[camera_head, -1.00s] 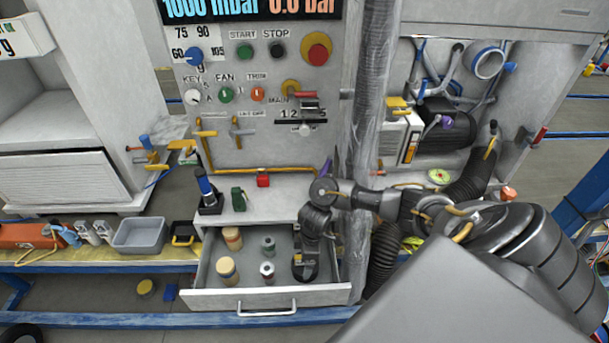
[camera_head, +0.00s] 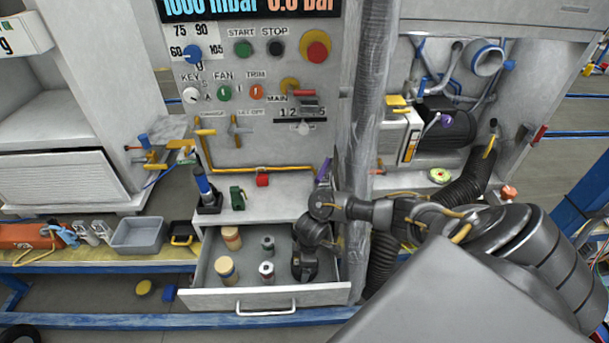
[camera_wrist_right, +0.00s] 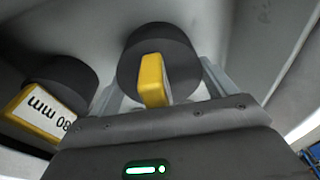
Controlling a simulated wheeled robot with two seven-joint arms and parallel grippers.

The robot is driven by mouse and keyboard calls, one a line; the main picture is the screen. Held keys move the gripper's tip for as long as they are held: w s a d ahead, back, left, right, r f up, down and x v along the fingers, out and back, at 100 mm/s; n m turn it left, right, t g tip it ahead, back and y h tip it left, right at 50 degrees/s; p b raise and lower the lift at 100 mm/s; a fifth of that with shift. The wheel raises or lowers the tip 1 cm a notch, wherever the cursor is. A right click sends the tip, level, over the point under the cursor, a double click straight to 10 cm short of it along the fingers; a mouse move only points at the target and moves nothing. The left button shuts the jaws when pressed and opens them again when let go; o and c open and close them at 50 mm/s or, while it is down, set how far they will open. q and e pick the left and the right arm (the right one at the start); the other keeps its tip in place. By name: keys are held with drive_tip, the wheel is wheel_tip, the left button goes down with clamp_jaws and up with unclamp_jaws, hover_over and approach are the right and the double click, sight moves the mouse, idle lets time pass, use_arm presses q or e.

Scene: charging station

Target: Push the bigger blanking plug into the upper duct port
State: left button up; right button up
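In the right wrist view, a dark round plug (camera_wrist_right: 180,58) with a yellow handle (camera_wrist_right: 152,78) lies between the fingers of my right gripper (camera_wrist_right: 160,88). The fingers stand apart on either side of the handle, with no clear contact. A second dark plug (camera_wrist_right: 72,78) to the left has a yellow grip marked "80 mm". The nearer plug's marking is hidden, so I cannot compare sizes for certain. In the head view, my right gripper (camera_head: 304,264) reaches into the right side of the open drawer and covers the plugs. A blue-rimmed round opening (camera_head: 489,62) at upper right may be the upper duct port.
The open drawer (camera_head: 265,299) also holds tan cylinders (camera_head: 227,268) and grey cylinders (camera_head: 266,270) left of my gripper. A vertical grey post (camera_head: 362,110) stands between the control panel and the right bay. A black corrugated hose (camera_head: 470,184) lies in that bay.

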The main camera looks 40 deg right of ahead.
drive_tip(key=c, duration=0.5)
drive_tip(key=shift+r, duration=0.1)
wheel_tip(320, 180, up, 10)
drive_tip(key=shift+f+p, duration=0.1)
drive_tip(key=shift+p, duration=1)
